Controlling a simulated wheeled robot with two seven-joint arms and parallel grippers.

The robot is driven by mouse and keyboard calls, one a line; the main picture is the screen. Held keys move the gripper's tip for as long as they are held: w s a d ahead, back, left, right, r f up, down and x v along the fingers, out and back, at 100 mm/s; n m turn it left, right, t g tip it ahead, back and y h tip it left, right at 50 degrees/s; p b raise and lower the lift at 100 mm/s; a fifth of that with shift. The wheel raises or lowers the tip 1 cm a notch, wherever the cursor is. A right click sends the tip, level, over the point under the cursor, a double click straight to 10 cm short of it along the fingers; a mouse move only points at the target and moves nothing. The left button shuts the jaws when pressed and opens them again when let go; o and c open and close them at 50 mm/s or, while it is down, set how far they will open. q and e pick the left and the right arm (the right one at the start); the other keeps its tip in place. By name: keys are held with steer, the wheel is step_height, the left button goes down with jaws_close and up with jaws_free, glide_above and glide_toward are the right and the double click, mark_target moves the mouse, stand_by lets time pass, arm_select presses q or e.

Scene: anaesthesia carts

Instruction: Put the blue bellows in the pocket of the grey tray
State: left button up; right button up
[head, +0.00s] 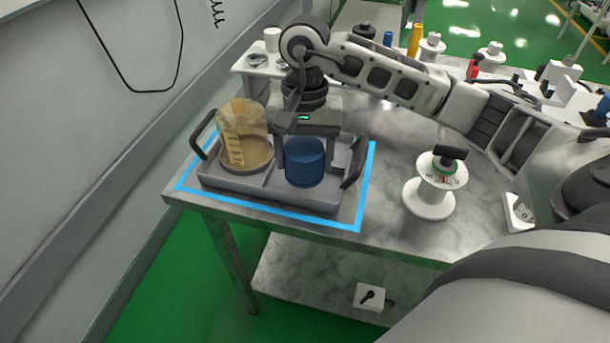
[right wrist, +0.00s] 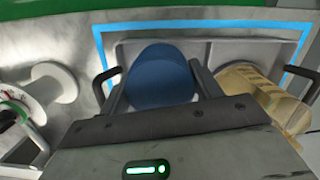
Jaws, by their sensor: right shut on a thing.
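The blue bellows (head: 305,162) is a ribbed blue cylinder standing upright in the right part of the grey tray (head: 240,184). My right gripper (head: 304,140) comes down from above and is shut on the bellows. In the right wrist view the bellows (right wrist: 161,78) sits between the two fingers (right wrist: 160,92), inside the tray's outline (right wrist: 222,50). Whether its base rests on the tray floor cannot be told. A yellowish clear canister (head: 243,138) with a round base stands in the tray's left part. My left gripper is not in view.
The tray has dark handles at both ends and lies inside a blue outline (head: 270,208) on the marble-topped table. A white spool-like part (head: 432,190) stands to the right. Several small parts stand along the table's back. A wall is at left.

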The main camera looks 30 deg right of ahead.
mark_target(305, 170)
steer(key=shift+w+d+f, duration=0.3)
steer(key=shift+w+f, duration=0.1)
steer(key=shift+f, duration=0.2)
steer(key=shift+w+d+f+b, duration=0.1)
steer(key=shift+w+f+b, duration=0.05)
steer(key=shift+f+b, duration=0.2)
step_height(305, 170, down, 3)
steer(key=shift+w+d+f+b, duration=0.1)
steer(key=shift+w+b, duration=0.05)
steer(key=shift+b, duration=0.6)
steer(key=shift+f, duration=0.1)
steer(key=o, duration=0.6)
steer(key=shift+f, duration=0.1)
steer(key=o, duration=0.4)
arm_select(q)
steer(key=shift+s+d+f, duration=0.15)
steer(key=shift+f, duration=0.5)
arm_select(e)
steer(key=shift+o, duration=0.2)
